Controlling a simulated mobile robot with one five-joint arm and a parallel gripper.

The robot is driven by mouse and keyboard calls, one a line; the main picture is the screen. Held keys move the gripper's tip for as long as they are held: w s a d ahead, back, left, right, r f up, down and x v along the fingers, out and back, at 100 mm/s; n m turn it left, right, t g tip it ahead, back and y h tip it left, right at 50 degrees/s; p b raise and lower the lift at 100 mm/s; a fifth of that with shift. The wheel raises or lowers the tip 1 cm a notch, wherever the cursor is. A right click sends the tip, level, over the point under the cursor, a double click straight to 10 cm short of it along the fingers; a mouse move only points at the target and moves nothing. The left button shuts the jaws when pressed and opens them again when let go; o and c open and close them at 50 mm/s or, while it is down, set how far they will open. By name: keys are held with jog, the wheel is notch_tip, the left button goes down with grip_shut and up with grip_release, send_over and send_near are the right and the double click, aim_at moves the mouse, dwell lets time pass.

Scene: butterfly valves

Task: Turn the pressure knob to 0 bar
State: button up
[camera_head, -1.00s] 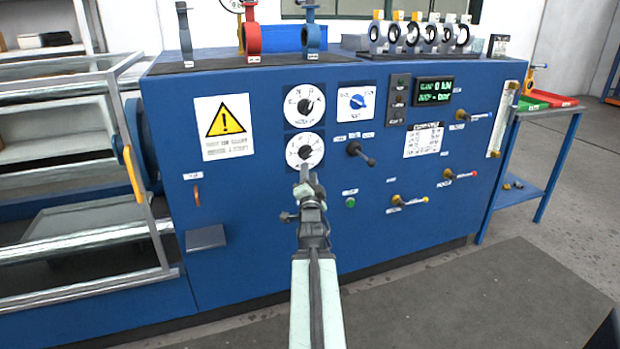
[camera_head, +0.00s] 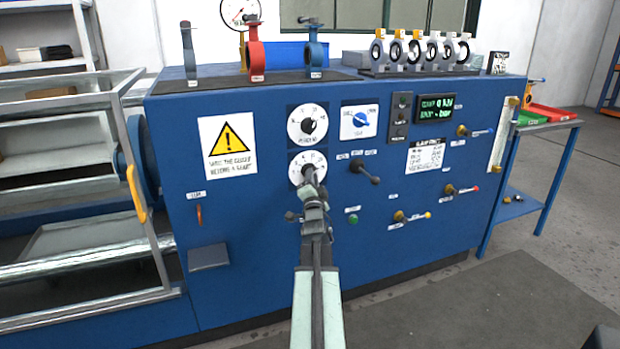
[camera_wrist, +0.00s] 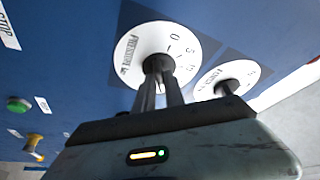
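The pressure knob (camera_wrist: 156,64) is a dark knob at the centre of a white round dial marked "PRESSURE" (camera_wrist: 135,50) in the wrist view. In the head view this is the lower of two stacked white dials (camera_head: 296,166) on the blue panel. My gripper (camera_head: 311,177) is in front of that lower dial and hides part of its face and the knob. In the wrist view, the two dark fingers (camera_wrist: 160,80) reach to the knob with a narrow gap between them. I cannot tell whether they press on it. The knob's pointer direction is unclear.
The upper dial with its black knob (camera_head: 308,126) is close above, also seen beside the pressure dial in the wrist view (camera_wrist: 224,80). A black lever (camera_head: 364,171) and a green button (camera_head: 353,218) are to the right. A blue selector switch (camera_head: 360,118) is at upper right.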

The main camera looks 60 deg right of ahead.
grip_shut()
jog(key=shift+s+d+r+m+t+y+p, duration=0.2)
jog(key=shift+m+t+y+p, duration=1.35)
jog(key=shift+m, duration=4.25)
jog(key=shift+s+d+m+t+y+p, duration=0.15)
jog(key=shift+d+m+t+y+p, duration=0.25)
jog(key=shift+m+y, duration=3.75)
jog(key=shift+s+d+r+m+t+y+p, duration=0.15)
jog(key=shift+m+t+y+p, duration=0.55)
jog(key=shift+m, duration=6.75)
jog(key=shift+f+h+p, duration=0.1)
jog(key=shift+h+p, duration=0.2)
jog(key=shift+p, duration=0.1)
